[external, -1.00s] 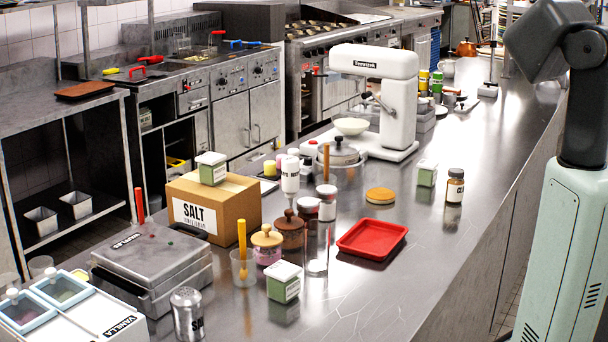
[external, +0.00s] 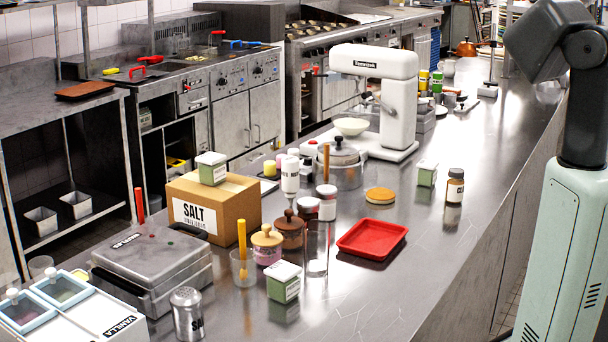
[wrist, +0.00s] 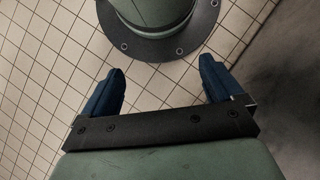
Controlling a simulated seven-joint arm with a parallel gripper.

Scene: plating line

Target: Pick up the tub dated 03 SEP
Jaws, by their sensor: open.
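One tub (external: 284,282) stands on the counter at the front. A second tub (external: 211,168) sits on top of the SALT box. A third tub (external: 427,173) stands farther back on the right. The dates on their labels are too small to read, so I cannot tell which is 03 SEP. My gripper (wrist: 162,88) shows in the wrist view, its two blue fingers apart with nothing between them. It is over tiled floor and my own base, away from the tubs.
The cardboard SALT box (external: 222,210) stands behind the grill press (external: 150,262). A red tray (external: 372,238), a clear glass (external: 317,250), lidded jars (external: 267,245) and a dark-capped bottle (external: 454,187) stand around the tubs. A white mixer (external: 398,100) is behind. The counter's right front is clear.

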